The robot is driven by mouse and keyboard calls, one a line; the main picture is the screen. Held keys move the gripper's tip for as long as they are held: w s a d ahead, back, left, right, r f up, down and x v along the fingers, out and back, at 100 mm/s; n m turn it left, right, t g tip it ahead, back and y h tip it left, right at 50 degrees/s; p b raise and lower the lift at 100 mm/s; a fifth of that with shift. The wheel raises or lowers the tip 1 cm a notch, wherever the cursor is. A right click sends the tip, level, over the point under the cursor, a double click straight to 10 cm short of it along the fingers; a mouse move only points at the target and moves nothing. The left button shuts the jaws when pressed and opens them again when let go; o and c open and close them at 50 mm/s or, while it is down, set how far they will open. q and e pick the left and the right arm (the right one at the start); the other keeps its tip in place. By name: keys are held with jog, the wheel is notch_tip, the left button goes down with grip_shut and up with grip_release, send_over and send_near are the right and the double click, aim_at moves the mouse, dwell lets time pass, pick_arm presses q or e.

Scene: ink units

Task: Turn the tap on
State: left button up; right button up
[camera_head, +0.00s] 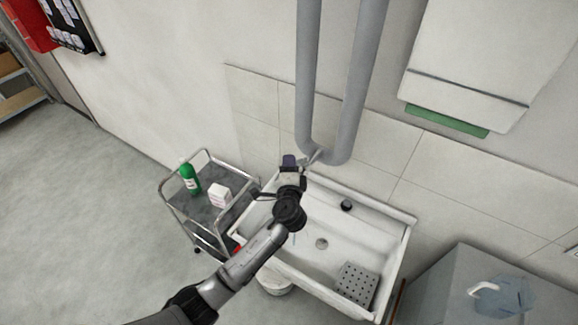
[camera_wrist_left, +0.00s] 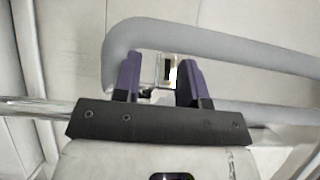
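The tap (camera_head: 315,156) shows as a small metallic piece at the wall, by the bottom of the grey U-shaped pipe. Most of it is hidden behind my left gripper and arm. My left gripper (camera_head: 289,160) is above the back left part of the white sink (camera_head: 300,256). In the left wrist view its two purple fingers are apart, and a small shiny fitting with a dark slot (camera_wrist_left: 168,70), likely part of the tap, shows between them. I cannot tell whether the fingers touch it. My right gripper is in neither view.
The grey U-shaped pipe (camera_head: 304,80) runs down the wall close to my left gripper. A metal trolley (camera_head: 209,214) with a green bottle (camera_head: 189,179) and a white box (camera_head: 220,195) stands left of the sink. A grey cabinet (camera_head: 440,290) stands at right.

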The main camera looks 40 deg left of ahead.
pick_arm(q)
jog(key=shift+s+d, duration=0.1)
jog(key=shift+s+d, duration=0.2)
jog(key=shift+s, duration=0.05)
jog(key=b+v, duration=0.1)
jog(key=v, duration=1.2)
